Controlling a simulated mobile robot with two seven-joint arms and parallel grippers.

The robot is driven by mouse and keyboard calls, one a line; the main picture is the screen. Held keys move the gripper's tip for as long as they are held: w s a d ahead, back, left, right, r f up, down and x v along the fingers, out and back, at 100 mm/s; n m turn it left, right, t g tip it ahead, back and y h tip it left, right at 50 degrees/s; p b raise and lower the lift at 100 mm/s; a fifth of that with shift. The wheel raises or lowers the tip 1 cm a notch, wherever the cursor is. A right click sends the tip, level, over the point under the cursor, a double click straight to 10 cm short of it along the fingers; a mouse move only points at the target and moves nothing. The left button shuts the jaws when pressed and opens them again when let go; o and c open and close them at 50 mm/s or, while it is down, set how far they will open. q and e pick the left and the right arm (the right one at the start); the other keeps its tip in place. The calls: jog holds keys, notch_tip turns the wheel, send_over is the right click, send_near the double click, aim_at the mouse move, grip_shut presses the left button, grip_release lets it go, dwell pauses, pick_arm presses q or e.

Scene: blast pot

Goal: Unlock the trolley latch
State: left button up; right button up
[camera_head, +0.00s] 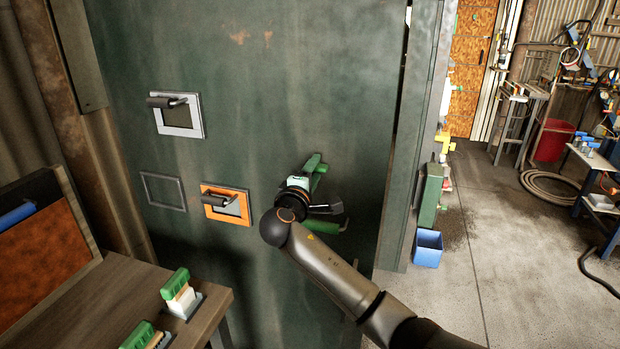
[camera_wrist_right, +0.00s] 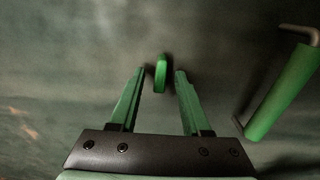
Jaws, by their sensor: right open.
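My right gripper (camera_head: 315,163) is up against the dark green metal panel (camera_head: 270,90), at the end of my arm reaching in from the lower right. In the right wrist view my right gripper (camera_wrist_right: 160,75) is open. Its two green fingers stand either side of a small green tab (camera_wrist_right: 161,73), which looks like the latch. A gap shows on each side of the tab, and nothing is gripped. A green bar handle (camera_head: 322,227) with grey ends is beside the gripper; this handle also shows in the right wrist view (camera_wrist_right: 283,95). The head view does not clearly show the tab.
The panel also bears a white-framed latch plate (camera_head: 180,130) and an orange-framed one (camera_head: 213,214). A wooden bench (camera_head: 120,290) with green-topped brushes (camera_head: 180,293) stands lower left. A blue bin (camera_head: 428,248) sits on the floor right of the panel, with open floor beyond.

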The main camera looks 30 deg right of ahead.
jog(key=b+v, duration=0.2)
jog(key=v, duration=1)
jog(key=shift+s+a, duration=0.15)
jog(key=shift+s, duration=0.05)
jog(key=shift+f, duration=0.1)
jog(key=s+a+f+n+y, duration=0.1)
jog(key=s+a+f+y, duration=0.15)
jog(key=f, duration=0.65)
jog(key=s+a+f+y, duration=0.15)
jog(key=f+y, duration=0.25)
jog(key=f, duration=0.5)
jog(key=s+a+f+n+y, duration=0.1)
jog(key=a+f+y, duration=0.25)
jog(key=f, duration=0.55)
jog(key=s+a+f+m+g+y, duration=0.1)
jog(key=s+a+f+m+y, duration=0.1)
jog(key=s+f, duration=0.5)
jog(key=s+a+f+m+g+y, duration=0.1)
jog(key=s+f+m+y, duration=0.3)
jog(key=s, duration=1)
notch_tip(320, 180, down, 3)
jog(key=shift+a+f+m, duration=0.2)
jog(key=shift+a+m, duration=0.7)
jog(key=shift+m, duration=0.2)
